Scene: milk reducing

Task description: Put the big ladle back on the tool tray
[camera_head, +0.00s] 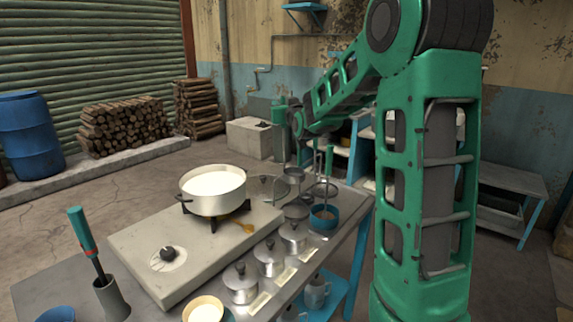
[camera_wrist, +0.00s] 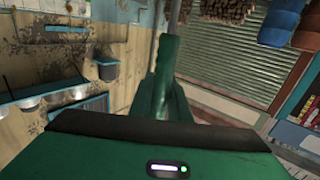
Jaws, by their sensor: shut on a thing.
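The ladle's bowl is not visible in the wrist view. In the head view my gripper (camera_head: 281,112) is small and partly covered by my arm, above the far end of the metal table. Thin upright handles show below and beside it, but I cannot tell clearly which belongs to the held ladle. The tool tray cannot be made out with certainty among the crowded metal items at that end.
A pot of milk (camera_head: 213,188) stands on a burner on the pale stove slab (camera_head: 150,235). Lidded metal pots (camera_head: 241,281) line the table's right side, near a blue bowl (camera_head: 323,218). A green-handled tool (camera_head: 84,232) stands in a metal cup (camera_head: 112,299) at the front left.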

